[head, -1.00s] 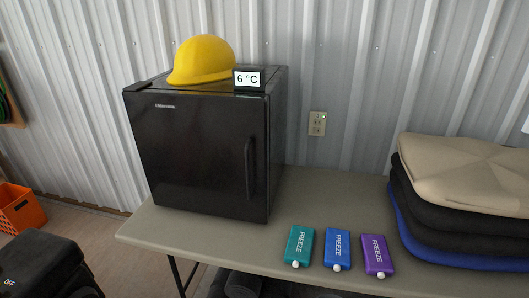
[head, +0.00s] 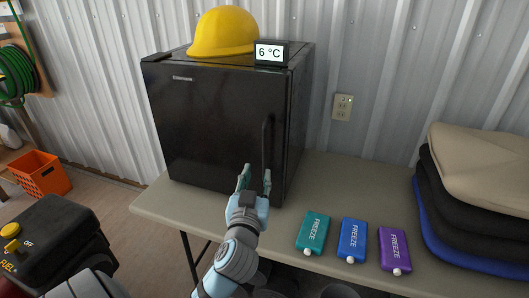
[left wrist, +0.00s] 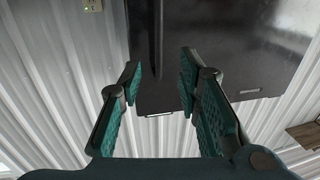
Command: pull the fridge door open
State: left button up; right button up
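The small black fridge (head: 205,125) stands on the table with its door shut. Its vertical dark handle (head: 267,142) is on the right side of the door. My left gripper (head: 255,176) is in front of the lower right part of the door, fingers pointing at it, open and empty. In the left wrist view, the fridge door (left wrist: 215,50) appears upside down and the handle (left wrist: 157,42) lies beyond the gap between the teal fingertips (left wrist: 160,80). I cannot tell any contact with the handle. My right gripper is not in view.
A yellow hard hat (head: 224,33) and a 6 °C display (head: 270,53) are on the fridge top. Teal (head: 313,233), blue (head: 352,239) and purple (head: 393,247) freeze packs lie on the table (head: 160,207) to the right. Folded fabric (head: 475,180) is stacked farther right.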

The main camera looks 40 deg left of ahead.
aim_at(264, 150)
pick_arm(q)
jog(key=x, duration=1.3)
jog(key=shift+w, duration=0.15)
grip_shut()
